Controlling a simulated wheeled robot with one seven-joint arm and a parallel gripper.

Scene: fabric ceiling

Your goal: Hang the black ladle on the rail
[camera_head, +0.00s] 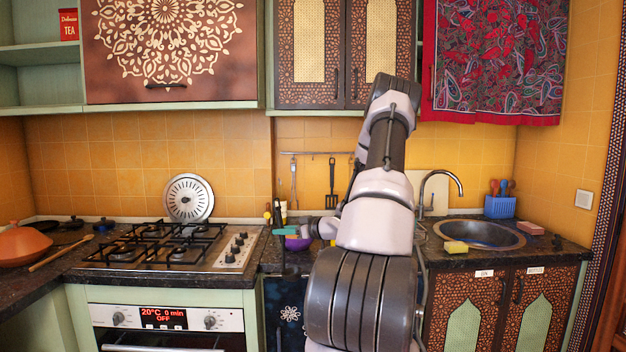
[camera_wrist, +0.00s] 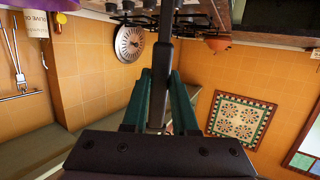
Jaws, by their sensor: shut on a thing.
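My gripper (camera_head: 290,230) is in front of the counter between the stove and the sink, with its teal fingers pointing left. It is shut on the black ladle (camera_head: 279,240), which stands roughly upright left of the fingers. In the wrist view the teal fingers (camera_wrist: 160,98) close on the ladle's dark handle (camera_wrist: 161,75); its bowl is not clear. The rail (camera_head: 318,153) runs along the tiled back wall, above and behind my gripper. A fork-like utensil (camera_head: 294,182) and a black slotted spatula (camera_head: 332,184) hang from it, apart. My arm hides the rail's right end.
A gas stove (camera_head: 170,246) is at left, with a round steel lid (camera_head: 188,197) behind it. A purple bowl (camera_head: 298,243) and bottles stand close to my gripper. The sink (camera_head: 478,234) and tap (camera_head: 440,185) are at right. Wall cabinets (camera_head: 340,52) overhang the rail.

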